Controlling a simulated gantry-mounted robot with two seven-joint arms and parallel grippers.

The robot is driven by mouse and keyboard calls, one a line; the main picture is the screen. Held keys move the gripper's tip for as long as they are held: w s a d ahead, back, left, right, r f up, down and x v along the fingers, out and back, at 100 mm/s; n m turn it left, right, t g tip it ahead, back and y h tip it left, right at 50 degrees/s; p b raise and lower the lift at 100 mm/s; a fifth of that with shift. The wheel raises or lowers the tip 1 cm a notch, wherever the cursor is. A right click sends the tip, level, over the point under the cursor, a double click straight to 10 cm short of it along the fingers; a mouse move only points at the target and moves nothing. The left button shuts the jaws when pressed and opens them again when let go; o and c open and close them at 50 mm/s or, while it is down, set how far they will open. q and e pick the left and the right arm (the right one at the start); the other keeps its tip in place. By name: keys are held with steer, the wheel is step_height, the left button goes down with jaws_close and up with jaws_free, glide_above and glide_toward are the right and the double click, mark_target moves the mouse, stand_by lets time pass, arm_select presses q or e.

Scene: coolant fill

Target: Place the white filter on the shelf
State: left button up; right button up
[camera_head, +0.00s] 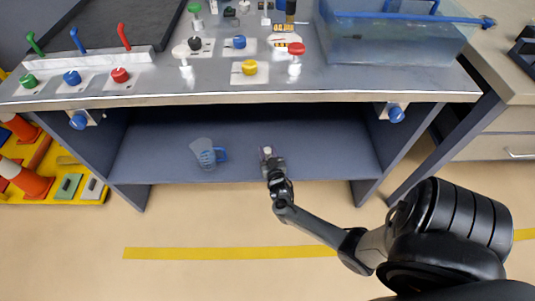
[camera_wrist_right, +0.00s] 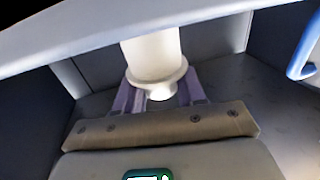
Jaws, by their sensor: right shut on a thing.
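The white filter (camera_wrist_right: 153,58) stands out from between the fingers of my right gripper (camera_wrist_right: 158,92) in the right wrist view. Its flared collar sits at the fingers, which are shut on it. In the head view my right gripper (camera_head: 271,166) is in the open bay under the worktop, over the front part of the shelf (camera_head: 325,153). Only a small pale part of the filter shows there, at the gripper's tip. I cannot tell whether the filter touches the shelf. My left gripper is not in view.
A clear measuring jug (camera_head: 203,152) with a blue handle stands on the shelf, left of my right gripper. The worktop edge (camera_head: 250,97) overhangs the bay. Side panels close both ends. The shelf's right part is clear. A blue curved piece (camera_wrist_right: 303,48) shows in the wrist view.

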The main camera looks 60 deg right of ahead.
steer(key=shift+r, duration=0.1)
steer(key=shift+f, duration=0.2)
steer(key=o, duration=1.1)
steer(key=shift+c, duration=0.2)
